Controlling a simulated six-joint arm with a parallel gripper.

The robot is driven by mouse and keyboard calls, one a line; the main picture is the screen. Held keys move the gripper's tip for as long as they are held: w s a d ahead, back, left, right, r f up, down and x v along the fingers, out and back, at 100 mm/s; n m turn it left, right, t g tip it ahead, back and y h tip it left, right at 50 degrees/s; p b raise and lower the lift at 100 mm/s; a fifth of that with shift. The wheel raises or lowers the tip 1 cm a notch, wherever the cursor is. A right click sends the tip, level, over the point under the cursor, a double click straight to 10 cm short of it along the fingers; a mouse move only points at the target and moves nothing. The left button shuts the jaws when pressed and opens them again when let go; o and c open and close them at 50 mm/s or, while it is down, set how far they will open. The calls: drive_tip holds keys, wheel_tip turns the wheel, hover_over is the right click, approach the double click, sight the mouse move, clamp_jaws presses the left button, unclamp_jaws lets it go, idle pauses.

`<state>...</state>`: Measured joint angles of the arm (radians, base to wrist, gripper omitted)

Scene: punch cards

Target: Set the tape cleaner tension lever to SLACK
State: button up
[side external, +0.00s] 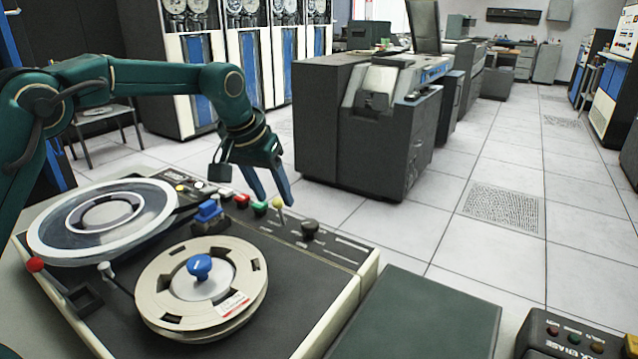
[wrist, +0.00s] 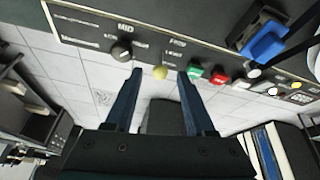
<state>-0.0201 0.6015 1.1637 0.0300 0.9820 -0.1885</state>
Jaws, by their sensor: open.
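The tape cleaner (side external: 310,278) is a dark panelled unit with pale edges, at lower left in the side external view. A small lever with a yellow ball knob (side external: 278,203) stands near its back edge; the ball also shows in the wrist view (wrist: 160,73). I cannot tell from its labels whether this is the tension lever. My gripper (side external: 277,200) is open, pointing down at the yellow ball. In the wrist view my fingertips (wrist: 160,71) lie on either side of the ball, with gaps. Whether they are level with it is unclear. Small print beside the lever is unreadable.
A black knob (side external: 310,229) near the word MID sits on one side of the lever. Two reels (side external: 155,290) (side external: 60,235) and a red-ball lever (side external: 35,264) lie farther off.

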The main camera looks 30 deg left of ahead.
sight(276, 200)
drive_tip(key=shift+x, duration=2.5)
clamp_jaws()
